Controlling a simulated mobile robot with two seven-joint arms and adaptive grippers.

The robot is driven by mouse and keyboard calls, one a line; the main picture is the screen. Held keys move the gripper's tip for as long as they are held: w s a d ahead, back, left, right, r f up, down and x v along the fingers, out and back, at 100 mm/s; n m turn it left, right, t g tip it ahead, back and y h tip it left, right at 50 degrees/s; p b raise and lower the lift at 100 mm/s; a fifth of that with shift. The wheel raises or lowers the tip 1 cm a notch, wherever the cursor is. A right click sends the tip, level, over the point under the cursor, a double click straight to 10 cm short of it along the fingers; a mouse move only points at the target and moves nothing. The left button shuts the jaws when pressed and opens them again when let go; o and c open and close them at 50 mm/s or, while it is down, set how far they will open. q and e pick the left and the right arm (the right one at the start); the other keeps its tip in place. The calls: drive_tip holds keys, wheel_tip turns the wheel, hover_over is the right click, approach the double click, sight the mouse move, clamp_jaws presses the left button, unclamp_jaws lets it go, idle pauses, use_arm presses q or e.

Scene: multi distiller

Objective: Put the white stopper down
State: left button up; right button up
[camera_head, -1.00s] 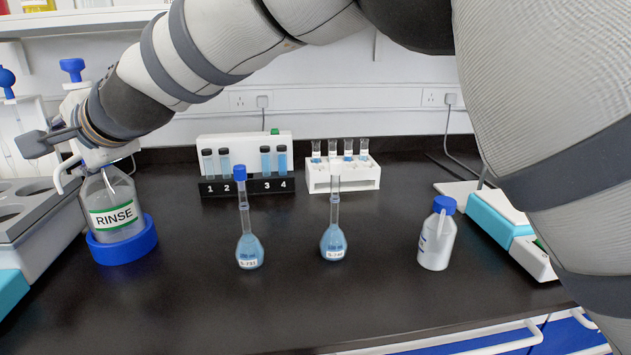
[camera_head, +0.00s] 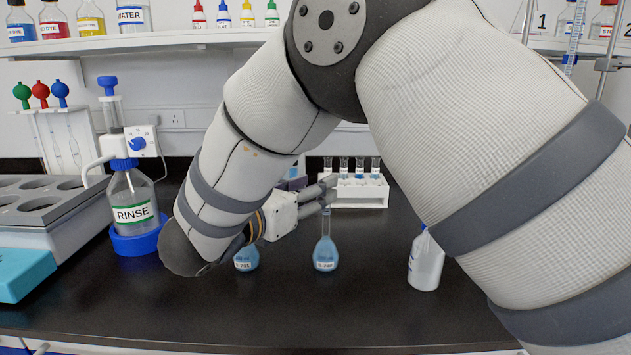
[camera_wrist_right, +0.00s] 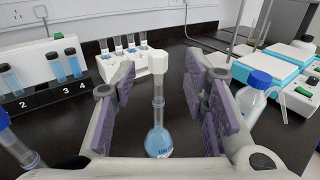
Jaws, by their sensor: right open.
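The white stopper (camera_wrist_right: 158,62) shows in the right wrist view at the top of a volumetric flask's neck, against the white rack; its seating is hard to judge. That flask (camera_head: 325,252) stands upright on the bench with blue liquid; it also shows in the right wrist view (camera_wrist_right: 159,141). My right gripper (camera_head: 325,192) is open at the flask's upper neck, its purple-padded fingers (camera_wrist_right: 160,82) apart on either side, with gaps. In the head view the fingers hide the stopper. My left gripper is not in view.
A second blue flask (camera_head: 246,258) stands left, its neck behind my arm. A white bottle (camera_head: 426,262) stands right. Behind are the white tube rack (camera_head: 362,196) and the numbered vial rack (camera_wrist_right: 44,99). The RINSE bottle (camera_head: 133,200) is far left. The front bench is clear.

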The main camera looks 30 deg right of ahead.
sight(326, 174)
drive_tip(key=x, duration=0.5)
drive_tip(key=shift+w+d+r, duration=0.15)
drive_tip(key=shift+w+r, duration=0.05)
drive_tip(key=shift+r, duration=0.1)
drive_tip(key=c, duration=0.9)
drive_tip(key=shift+o, duration=0.2)
